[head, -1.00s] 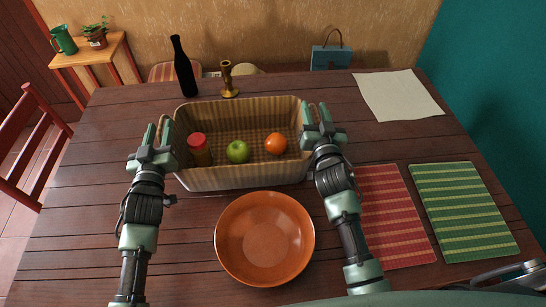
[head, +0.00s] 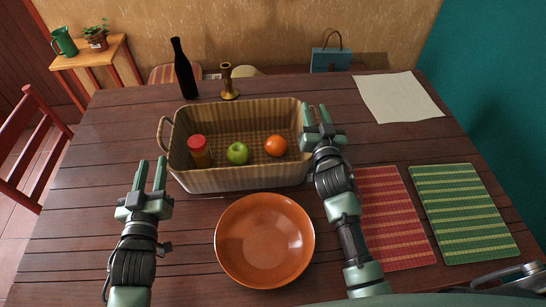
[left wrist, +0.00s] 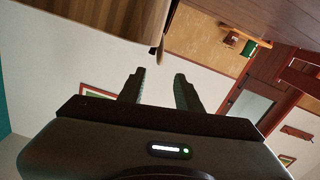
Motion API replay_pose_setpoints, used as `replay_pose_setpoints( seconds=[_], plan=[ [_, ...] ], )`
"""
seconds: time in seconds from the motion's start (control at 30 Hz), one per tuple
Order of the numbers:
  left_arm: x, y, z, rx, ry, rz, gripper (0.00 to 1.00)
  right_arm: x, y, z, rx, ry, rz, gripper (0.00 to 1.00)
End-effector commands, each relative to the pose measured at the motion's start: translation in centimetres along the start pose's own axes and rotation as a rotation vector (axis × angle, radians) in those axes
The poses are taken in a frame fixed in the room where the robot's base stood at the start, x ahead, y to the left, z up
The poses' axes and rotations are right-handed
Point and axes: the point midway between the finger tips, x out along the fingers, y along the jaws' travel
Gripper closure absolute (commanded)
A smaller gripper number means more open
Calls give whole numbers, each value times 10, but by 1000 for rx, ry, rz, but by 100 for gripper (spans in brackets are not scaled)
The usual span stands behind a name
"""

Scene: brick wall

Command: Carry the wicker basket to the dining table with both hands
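The wicker basket (head: 240,179) stands on the wooden dining table (head: 100,220). It holds a red-capped jar (head: 199,150), a green apple (head: 237,153) and an orange fruit (head: 276,146). Its left handle (head: 161,132) is free. My left gripper (head: 150,172) is open and empty, in front of the basket's left end; its spread fingers also show in the left wrist view (left wrist: 159,86). My right gripper (head: 315,113) is at the basket's right end, its fingers over the place of the right handle. That handle is hidden, so its hold is unclear.
An orange bowl (head: 264,240) stands in front of the basket. A dark bottle (head: 184,70) and a brass candlestick (head: 228,82) stand behind it. Red (head: 392,215) and green (head: 463,212) mats and a cream cloth (head: 398,96) lie to the right. The table's left part is clear.

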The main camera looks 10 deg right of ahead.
Motion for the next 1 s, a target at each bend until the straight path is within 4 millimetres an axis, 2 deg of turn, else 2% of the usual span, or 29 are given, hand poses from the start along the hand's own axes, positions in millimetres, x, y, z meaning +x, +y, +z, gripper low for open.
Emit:
replay_pose_setpoints(
  seconds=[0.13,0.23,0.5,0.7,0.83,1.0],
  plan=[
    [-7,0,0,1,1,0,66,-5,0,1,0,-1,0,66],
    [-7,0,-1,1,2,0,66,-18,0,2,0,-2,1,66],
    [-6,0,0,1,1,0,66,-76,0,2,2,-4,2,66],
    [-6,0,0,1,1,0,66,-108,0,1,2,-2,1,66],
    [-6,0,0,1,1,0,66,-118,0,0,0,0,0,66],
    [-6,0,0,1,1,0,66,-121,0,0,0,1,0,66]
  ],
)
